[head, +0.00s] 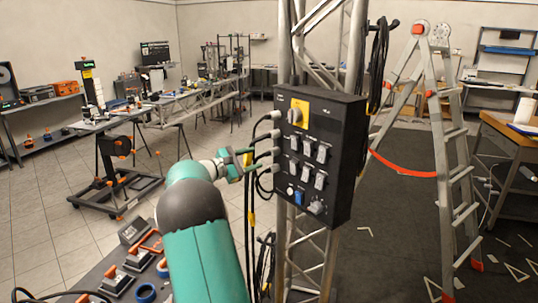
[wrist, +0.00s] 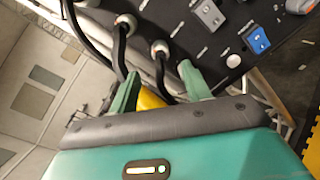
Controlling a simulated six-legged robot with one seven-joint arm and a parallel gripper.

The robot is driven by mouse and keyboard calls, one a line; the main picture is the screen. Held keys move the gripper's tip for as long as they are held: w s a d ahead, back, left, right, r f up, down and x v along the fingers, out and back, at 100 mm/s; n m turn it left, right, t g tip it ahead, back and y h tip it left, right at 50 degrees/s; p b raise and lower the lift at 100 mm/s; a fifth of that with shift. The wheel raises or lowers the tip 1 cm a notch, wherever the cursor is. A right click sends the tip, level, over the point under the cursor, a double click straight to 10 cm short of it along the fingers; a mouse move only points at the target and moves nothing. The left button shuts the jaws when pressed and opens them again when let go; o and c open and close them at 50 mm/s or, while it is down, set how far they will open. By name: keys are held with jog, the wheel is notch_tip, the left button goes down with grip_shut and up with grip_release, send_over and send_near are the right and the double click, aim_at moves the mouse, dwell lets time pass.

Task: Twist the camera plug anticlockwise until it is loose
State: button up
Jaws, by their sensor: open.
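A black power box (head: 318,155) is mounted on the truss, with several grey plugs and black cables along its left side. The plugs' labels are too small to read, so I cannot tell which one is the camera plug. My gripper (head: 252,160) is at the lower plugs on that side. In the wrist view my gripper (wrist: 160,71) has its two green fingers apart. A grey plug (wrist: 160,48) with a black cable lies just beyond and between the fingertips. Another plug (wrist: 125,22) is up and to the left of it. I cannot tell whether a finger touches a plug.
The metal truss (head: 300,245) stands behind the box, with hanging cables close by. A bench with orange-handled items (head: 118,280) is at the lower left.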

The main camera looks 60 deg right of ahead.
aim_at(270, 153)
jog(key=x, duration=0.7)
jog(key=shift+s+d, duration=0.1)
jog(key=shift+d, duration=0.15)
jog(key=c, duration=1)
